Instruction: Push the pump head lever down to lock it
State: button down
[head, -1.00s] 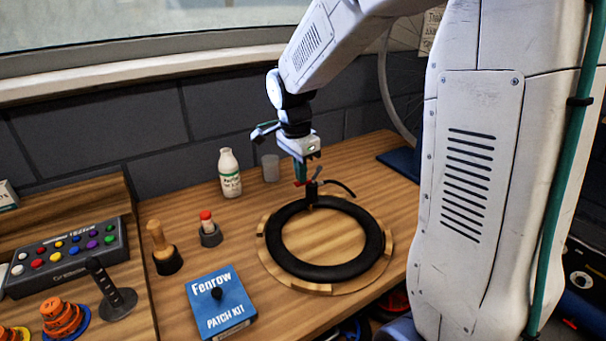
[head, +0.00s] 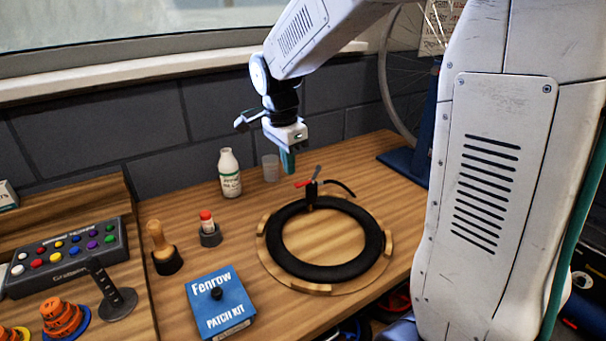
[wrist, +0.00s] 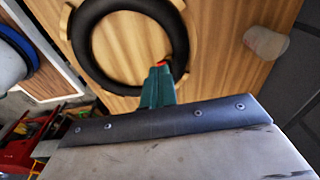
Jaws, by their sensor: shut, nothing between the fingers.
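The black pump head (head: 311,190) stands at the far rim of the black tyre (head: 272,243), with a black hose running off to its right. A short red piece (head: 304,183) sticks out to its left, and a thin grey piece (head: 317,171) slants up from its top. Which of these is the lever is hard to tell. My gripper (head: 289,170), with green fingers, is shut and empty, above and left of the pump head, apart from it in the head view. In the wrist view the fingers (wrist: 158,88) hide most of the pump head; a red bit (wrist: 162,63) shows beyond the tips.
The tyre lies on a round wooden stand (head: 290,285). A white bottle (head: 230,173) and a clear cup (head: 271,168) stand behind to the left. A red-capped tube (head: 207,222), wooden-handled tool (head: 160,240) and blue patch kit box (head: 220,303) are at left. Bench right of the hose is clear.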

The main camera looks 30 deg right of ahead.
jog(key=r, duration=0.5)
jog(key=shift+a+r, duration=0.15)
jog(key=shift+a, duration=0.1)
jog(key=s+a+n, duration=0.2)
jog(key=s+n, duration=0.7)
jog(key=s, duration=0.4)
jog(key=s+a+f+n+t+y, duration=0.1)
jog(key=s+n, duration=0.7)
jog(key=s, duration=0.5)
jog(key=shift+s+a+n, duration=0.15)
jog(key=shift+a+n, duration=0.25)
jog(key=shift+s, duration=0.1)
